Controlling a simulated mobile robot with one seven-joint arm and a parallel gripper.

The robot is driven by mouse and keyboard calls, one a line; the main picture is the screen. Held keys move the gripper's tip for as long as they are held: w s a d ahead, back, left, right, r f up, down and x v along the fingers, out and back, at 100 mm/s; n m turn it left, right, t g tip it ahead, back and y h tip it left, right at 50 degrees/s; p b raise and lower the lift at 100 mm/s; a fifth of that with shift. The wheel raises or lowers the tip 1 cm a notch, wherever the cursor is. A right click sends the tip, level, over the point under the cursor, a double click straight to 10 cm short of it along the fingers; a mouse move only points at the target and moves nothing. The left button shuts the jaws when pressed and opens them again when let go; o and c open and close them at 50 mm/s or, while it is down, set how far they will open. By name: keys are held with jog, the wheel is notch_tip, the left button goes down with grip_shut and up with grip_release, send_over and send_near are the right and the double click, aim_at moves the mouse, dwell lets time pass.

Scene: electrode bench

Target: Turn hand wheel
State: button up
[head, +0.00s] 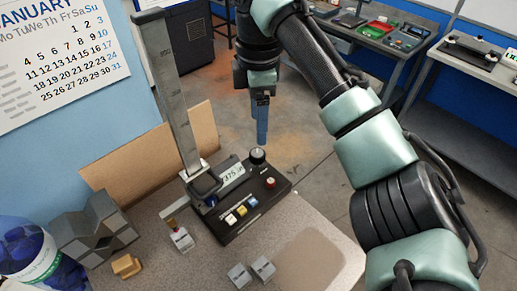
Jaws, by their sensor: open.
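A black device (240,205) stands on the bench, with a tall grey graduated column (168,85) at its back left. It has a small display, several coloured buttons, a red knob (270,183) and a larger black knob (258,156) at its far right corner. The black knob looks most like the hand wheel, but I cannot be certain. My gripper (262,138) points down with blue fingers, just above the black knob in the picture. It looks empty and apart from the knob. The fingers overlap from this angle, so the gap between them is hidden.
The speckled bench (180,262) holds grey stepped blocks (92,232), small metal blocks (252,271), a wooden block (126,266) and a blue-filled jar (38,255). A cardboard panel (150,155) stands behind the device. The bench's right front is mostly clear.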

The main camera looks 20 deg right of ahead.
aim_at(258, 153)
notch_tip(258, 153, down, 9)
jog(key=shift+w+r+p, duration=0.1)
jog(key=shift+r+p, duration=0.05)
jog(key=shift+p, duration=0.45)
grip_shut()
